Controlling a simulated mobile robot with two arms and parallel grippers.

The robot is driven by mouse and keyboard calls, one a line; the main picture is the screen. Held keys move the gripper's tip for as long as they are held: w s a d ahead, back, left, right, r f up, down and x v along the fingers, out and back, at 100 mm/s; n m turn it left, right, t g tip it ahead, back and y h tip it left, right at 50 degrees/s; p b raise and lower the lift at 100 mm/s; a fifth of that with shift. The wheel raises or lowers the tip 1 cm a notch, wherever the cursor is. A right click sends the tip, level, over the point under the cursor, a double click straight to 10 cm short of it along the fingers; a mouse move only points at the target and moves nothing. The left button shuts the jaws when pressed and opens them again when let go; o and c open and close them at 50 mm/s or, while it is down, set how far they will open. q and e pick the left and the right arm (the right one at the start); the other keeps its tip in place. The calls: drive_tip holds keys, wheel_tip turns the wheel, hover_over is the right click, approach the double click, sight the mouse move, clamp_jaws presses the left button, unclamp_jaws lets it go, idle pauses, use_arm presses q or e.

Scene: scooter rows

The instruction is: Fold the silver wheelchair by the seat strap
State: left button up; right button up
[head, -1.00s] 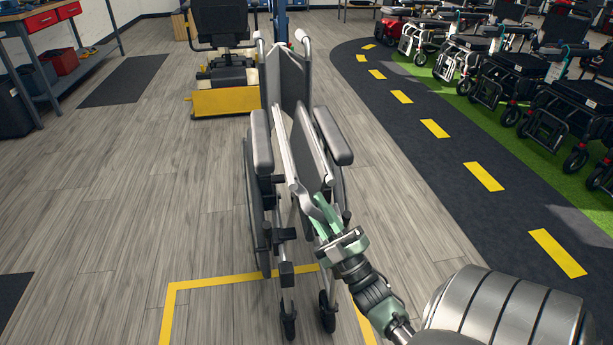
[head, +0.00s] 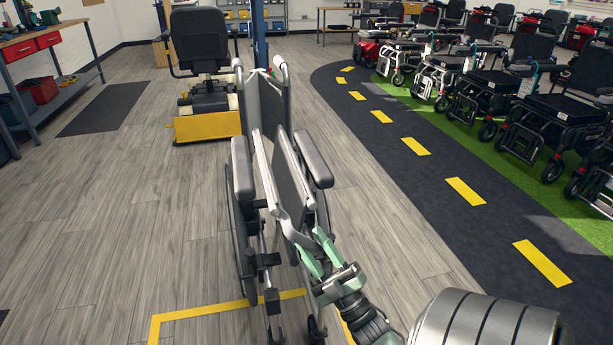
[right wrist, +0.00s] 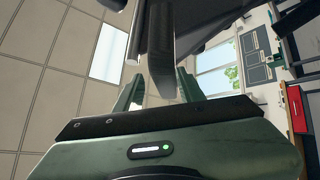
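The silver wheelchair (head: 288,178) stands upright in the middle of the head view. It is narrow, with its armrests close together, its seat fabric raised in between and its backrest creased. My right gripper (head: 312,246) is at the front end of the raised seat, its green fingers spread to either side. In the right wrist view a dark, strap-like or seat-edge piece (right wrist: 160,50) lies between the spread fingers, with a gap beside it. I cannot make out a separate seat strap. My left gripper is not in view.
Yellow floor lines (head: 210,311) mark a bay around the wheelchair. A scooter with a yellow base (head: 207,127) stands behind it. Several scooters and powered chairs (head: 480,95) line the green strip at right. A workbench (head: 45,42) is at left. The floor between is clear.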

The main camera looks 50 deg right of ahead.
drive_tip(key=v, duration=0.4)
drive_tip(key=shift+d, duration=0.1)
drive_tip(key=shift+s+f, duration=0.1)
drive_tip(key=shift+s, duration=0.1)
idle(0.3)
drive_tip(key=shift+s, duration=0.1)
